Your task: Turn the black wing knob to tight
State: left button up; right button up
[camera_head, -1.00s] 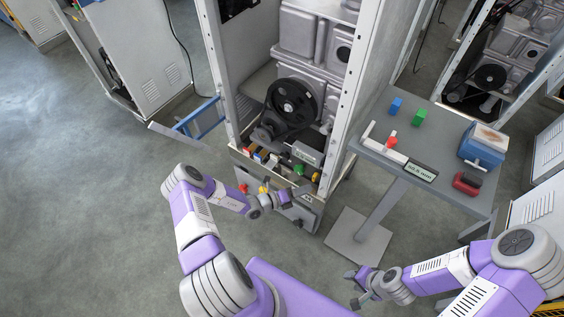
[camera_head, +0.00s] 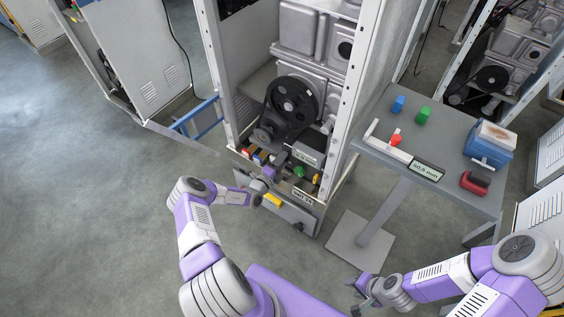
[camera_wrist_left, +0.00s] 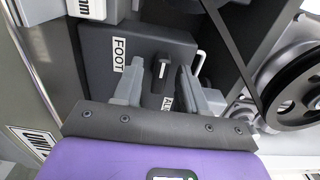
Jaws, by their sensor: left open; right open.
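The black wing knob (camera_wrist_left: 162,70) shows in the left wrist view as a narrow dark upright piece on a dark block, between labels reading FOOT and "AL", the second partly covered. My left gripper (camera_wrist_left: 158,88) is open, with one finger on each side of the knob; I cannot tell whether either touches it. In the head view my left gripper (camera_head: 272,174) is at the low front of the open cabinet, and the knob cannot be made out there. My right gripper (camera_head: 362,288) is open and empty over the floor, in front of the side table.
A large black pulley (camera_head: 293,100) with a belt sits above the left gripper, also close at right in the wrist view (camera_wrist_left: 290,90). The cabinet's metal posts (camera_head: 345,100) flank the opening. A side table (camera_head: 385,150) with blocks and a display stands at right.

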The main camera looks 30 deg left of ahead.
pick_arm(q)
grip_shut()
jog(key=shift+m, duration=0.3)
jog(key=m+p, duration=0.2)
jog(key=m, duration=0.1)
jog(key=shift+r+m, duration=0.1)
jog(key=shift+m, duration=0.2)
jog(key=m+p, duration=0.1)
jog(key=m, duration=0.3)
jog(key=shift+m+p, duration=0.3)
jog(key=shift+p, duration=0.05)
jog(key=m+p, duration=0.1)
jog(key=m, duration=0.3)
jog(key=shift+m+p, duration=0.3)
jog(key=m+p, duration=0.1)
jog(key=m, duration=0.3)
jog(key=shift+m, duration=0.3)
jog(key=shift+p, duration=0.3)
